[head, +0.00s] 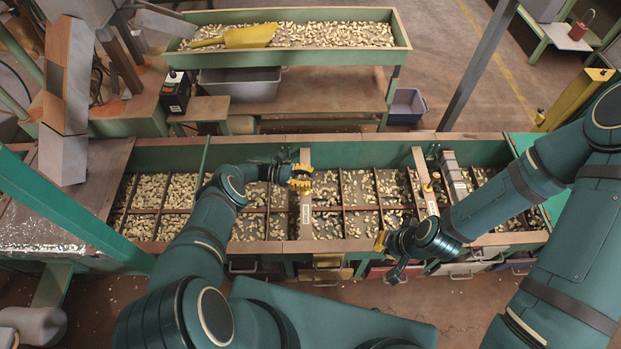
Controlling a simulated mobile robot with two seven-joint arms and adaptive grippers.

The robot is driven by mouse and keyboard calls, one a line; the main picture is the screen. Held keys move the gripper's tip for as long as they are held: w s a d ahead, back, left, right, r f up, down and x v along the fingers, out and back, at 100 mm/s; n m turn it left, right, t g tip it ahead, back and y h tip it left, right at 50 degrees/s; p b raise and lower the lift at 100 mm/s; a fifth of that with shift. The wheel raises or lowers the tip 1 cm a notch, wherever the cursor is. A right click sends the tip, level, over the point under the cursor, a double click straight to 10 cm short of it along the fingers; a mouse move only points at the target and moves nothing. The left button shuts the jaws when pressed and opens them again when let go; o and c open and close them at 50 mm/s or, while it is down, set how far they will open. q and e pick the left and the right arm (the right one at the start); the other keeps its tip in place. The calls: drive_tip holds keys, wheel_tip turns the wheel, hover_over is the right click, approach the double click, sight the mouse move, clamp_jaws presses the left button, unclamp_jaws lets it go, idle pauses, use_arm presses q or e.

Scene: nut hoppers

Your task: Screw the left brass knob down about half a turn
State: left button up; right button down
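A wooden strap (306,215) with a small label crosses the sorting hopper on the left, and the left brass knob belongs at its upper part. My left gripper (301,176) is there, its two yellow fingertips a small distance apart, one above the other. The fingers hide the knob, so I cannot tell whether they touch it. A second wooden strap (424,175) stands to the right, with a small brass knob (428,187) on it. My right gripper (387,258) is over the hopper's front edge, its fingers apart and empty.
The long green hopper (160,153) has many compartments of nuts. Behind it, a green trough (300,58) of nuts holds a yellow scoop (250,37). A grey metal piece (453,172) is beside the right strap. Small drawers (460,269) are below the front edge.

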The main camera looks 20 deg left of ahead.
use_arm(q)
drive_tip(key=o, duration=0.4)
drive_tip(key=shift+d, duration=0.1)
drive_tip(key=shift+r, duration=0.1)
drive_tip(key=shift+w+d, duration=0.1)
drive_tip(key=shift+r, duration=4.95)
